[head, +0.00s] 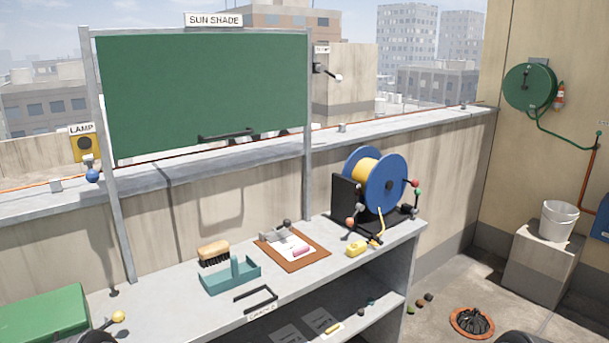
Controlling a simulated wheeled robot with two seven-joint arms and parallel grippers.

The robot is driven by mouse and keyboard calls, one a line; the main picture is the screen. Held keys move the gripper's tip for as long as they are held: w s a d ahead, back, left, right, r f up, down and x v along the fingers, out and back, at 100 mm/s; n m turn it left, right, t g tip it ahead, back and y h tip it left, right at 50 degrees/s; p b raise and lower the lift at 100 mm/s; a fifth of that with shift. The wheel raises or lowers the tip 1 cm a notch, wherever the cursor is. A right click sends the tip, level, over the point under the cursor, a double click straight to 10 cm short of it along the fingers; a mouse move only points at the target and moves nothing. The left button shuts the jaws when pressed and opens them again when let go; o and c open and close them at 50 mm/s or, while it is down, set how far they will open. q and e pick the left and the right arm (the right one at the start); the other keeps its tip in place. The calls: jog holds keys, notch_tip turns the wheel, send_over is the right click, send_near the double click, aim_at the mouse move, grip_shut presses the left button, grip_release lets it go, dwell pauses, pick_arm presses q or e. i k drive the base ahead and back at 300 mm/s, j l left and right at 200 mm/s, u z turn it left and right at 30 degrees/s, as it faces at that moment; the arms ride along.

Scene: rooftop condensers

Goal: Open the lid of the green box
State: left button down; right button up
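The green box (42,312) is at the lower left on the near end of the grey bench, cut off by the left and bottom picture edges. Its flat green top shows and looks closed; its front is out of view. A yellow ball knob (118,316) on a short rod is at the box's right side; I cannot tell whether it belongs to the box. Dark rounded shapes at the bottom edge, near the knob and at the lower right, may be parts of my arms. No fingertips of either gripper show.
The grey bench (180,300) also holds a brush (213,252), a teal tray (230,275), a clipboard (292,250) and a blue hose reel (375,180). A green sun shade (205,95) stands on posts behind. A floor drain (472,322) lies at right.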

aim_at(39, 317)
jog(key=u, duration=1.6)
